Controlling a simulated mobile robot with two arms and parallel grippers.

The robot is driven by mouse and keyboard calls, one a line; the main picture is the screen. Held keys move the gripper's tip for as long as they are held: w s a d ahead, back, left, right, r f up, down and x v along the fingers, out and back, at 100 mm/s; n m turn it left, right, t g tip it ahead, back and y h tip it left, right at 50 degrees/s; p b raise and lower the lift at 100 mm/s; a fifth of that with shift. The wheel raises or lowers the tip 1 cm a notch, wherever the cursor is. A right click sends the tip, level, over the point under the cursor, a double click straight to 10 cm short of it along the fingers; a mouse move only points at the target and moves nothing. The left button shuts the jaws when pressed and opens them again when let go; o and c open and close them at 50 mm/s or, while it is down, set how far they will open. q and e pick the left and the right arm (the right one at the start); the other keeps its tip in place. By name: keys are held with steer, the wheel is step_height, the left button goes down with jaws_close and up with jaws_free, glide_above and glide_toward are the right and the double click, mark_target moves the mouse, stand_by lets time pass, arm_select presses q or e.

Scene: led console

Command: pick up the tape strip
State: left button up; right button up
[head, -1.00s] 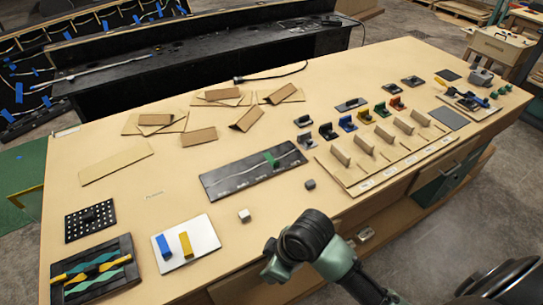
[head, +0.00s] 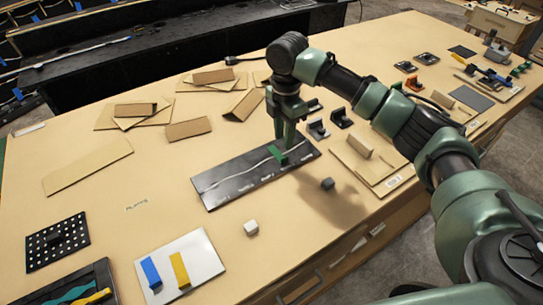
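No piece is clearly marked as the tape strip. A black board (head: 218,192) lies mid-table with a thin white wavy strip (head: 232,174) along it. A small green piece (head: 277,156) sits on the board's right half, over the strip. A blue bar (head: 151,272) and a yellow bar (head: 180,269) lie on a white plate. My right gripper (head: 284,143) points down at the green piece, its fingertips close to it or at it. Whether the fingers are closed on it I cannot tell. My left gripper is out of view.
A dark cube (head: 327,184) and a white cube (head: 251,228) lie in front of the board. Folded cardboard pieces (head: 188,129) lie behind it. A perforated black plate (head: 57,242) is at the left.

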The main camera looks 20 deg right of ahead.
mark_target(284, 158)
steer(key=shift+w+d+f, duration=0.1)
steer(key=shift+w+d, duration=0.05)
steer(key=shift+d, duration=0.05)
steer(key=shift+s+f, duration=0.1)
steer(key=shift+s, duration=0.2)
steer(key=shift+s+f+p, duration=0.25)
steer(key=shift+f+p, duration=0.3)
steer(key=shift+f, duration=0.05)
steer(key=shift+s+f+p, duration=0.25)
steer(key=shift+f+p, duration=0.25)
steer(key=shift+f, duration=0.05)
steer(key=f, duration=0.1)
steer(key=f+p, duration=0.1)
steer(key=f, duration=0.1)
steer(key=shift+w+a, duration=0.1)
steer(key=shift+w, duration=0.2)
steer(key=shift+f, duration=0.55)
jaws_close()
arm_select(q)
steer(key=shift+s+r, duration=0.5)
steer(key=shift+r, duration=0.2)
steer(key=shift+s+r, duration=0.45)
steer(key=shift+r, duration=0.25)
